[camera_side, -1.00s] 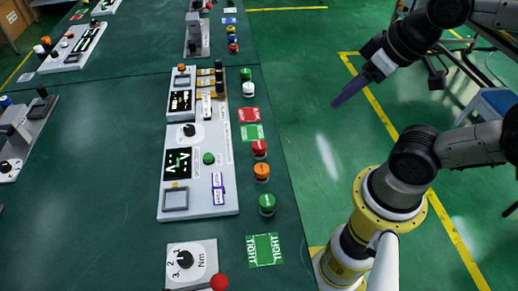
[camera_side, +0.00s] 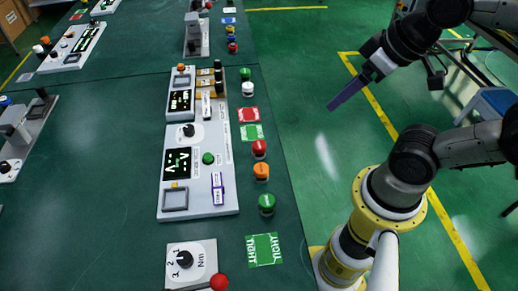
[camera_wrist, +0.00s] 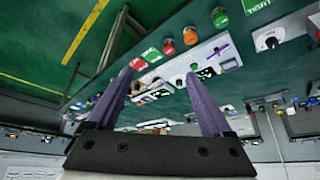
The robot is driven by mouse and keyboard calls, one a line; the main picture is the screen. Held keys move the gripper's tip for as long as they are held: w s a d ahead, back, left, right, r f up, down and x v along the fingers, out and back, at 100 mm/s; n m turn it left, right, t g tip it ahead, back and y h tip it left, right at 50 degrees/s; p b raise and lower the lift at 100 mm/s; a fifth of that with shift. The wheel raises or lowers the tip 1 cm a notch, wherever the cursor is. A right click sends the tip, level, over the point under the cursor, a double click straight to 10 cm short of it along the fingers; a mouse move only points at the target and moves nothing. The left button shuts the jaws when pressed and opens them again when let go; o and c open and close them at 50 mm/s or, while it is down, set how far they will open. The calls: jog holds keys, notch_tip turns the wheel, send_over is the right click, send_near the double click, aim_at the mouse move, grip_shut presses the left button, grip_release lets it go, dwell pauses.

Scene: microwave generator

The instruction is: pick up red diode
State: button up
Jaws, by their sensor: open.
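The red diode (camera_side: 259,149) is a short round red cap standing on the green table near its right edge, between an orange diode and a green card. It also shows in the wrist view as a red cap (camera_wrist: 169,46), above and between my fingers. My gripper (camera_side: 331,106) is in the air right of the table, over the floor side, apart from the diode. Its two purple fingers overlap in the side view. In the wrist view my gripper (camera_wrist: 158,76) has its fingers spread with nothing between them.
An orange diode (camera_side: 261,171) and a green diode (camera_side: 267,203) stand in the same row. Green (camera_side: 251,132) and red (camera_side: 248,115) cards lie beyond the red diode. A grey control panel (camera_side: 200,180) lies left of the row. The air between my gripper and the row looks clear.

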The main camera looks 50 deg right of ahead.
jog(key=m, duration=0.1)
jog(key=m+g, duration=0.6)
jog(key=m, duration=0.6)
send_over(259, 145)
notch_tip(259, 145, down, 12)
notch_tip(259, 145, down, 7)
jog(key=shift+a+f, duration=0.1)
jog(key=shift+f, duration=3.15)
grip_shut()
